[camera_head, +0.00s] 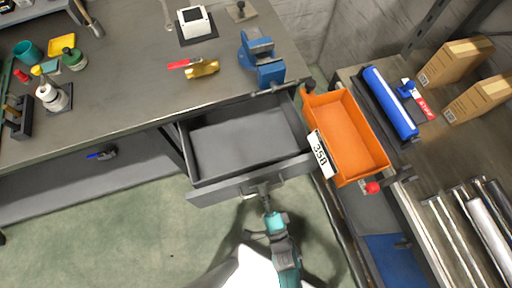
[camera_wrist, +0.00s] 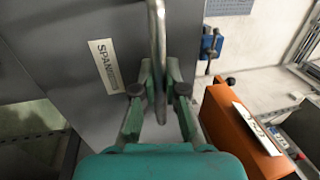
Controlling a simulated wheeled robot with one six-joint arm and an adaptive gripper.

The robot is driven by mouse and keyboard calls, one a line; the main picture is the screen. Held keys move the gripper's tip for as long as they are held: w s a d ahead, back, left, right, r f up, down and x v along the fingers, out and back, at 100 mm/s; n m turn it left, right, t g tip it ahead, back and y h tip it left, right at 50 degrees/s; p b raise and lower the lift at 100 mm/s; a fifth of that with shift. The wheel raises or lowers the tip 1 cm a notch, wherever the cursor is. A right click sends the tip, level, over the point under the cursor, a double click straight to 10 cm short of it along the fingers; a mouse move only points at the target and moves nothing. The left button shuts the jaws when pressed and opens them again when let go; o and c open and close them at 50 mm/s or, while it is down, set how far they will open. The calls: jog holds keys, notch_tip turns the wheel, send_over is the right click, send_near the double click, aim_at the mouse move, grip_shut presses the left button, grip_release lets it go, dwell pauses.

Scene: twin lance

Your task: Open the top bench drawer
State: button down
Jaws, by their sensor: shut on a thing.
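The top bench drawer (camera_head: 248,145) is pulled out from under the bench top, and its grey inside looks empty. Its front panel (camera_head: 215,192) faces my arm. In the wrist view the drawer front (camera_wrist: 75,45) carries a label reading "SPAN" (camera_wrist: 105,66), partly hidden. My teal gripper (camera_head: 266,199) is at the middle of the drawer front. In the wrist view my gripper (camera_wrist: 158,90) has its fingers on both sides of the metal bar handle (camera_wrist: 158,45) and is shut on it.
An orange bin (camera_head: 345,135) labelled 358 stands just right of the drawer, close to its side. A blue vise (camera_head: 262,60) sits on the bench (camera_head: 120,85) above. A side bench with boxes (camera_head: 452,62) and rods is at right. Green floor (camera_head: 110,220) is clear at left.

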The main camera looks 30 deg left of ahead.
jog(key=shift+r+v, duration=0.2)
jog(key=shift+v, duration=1)
jog(key=shift+r+v, duration=0.25)
jog(key=shift+v, duration=0.9)
jog(key=shift+d, duration=0.1)
jog(key=c, duration=1.2)
grip_release()
jog(key=shift+s+d, duration=0.1)
jog(key=v, duration=0.7)
jog(key=shift+f, duration=0.15)
jog(key=shift+s, duration=0.15)
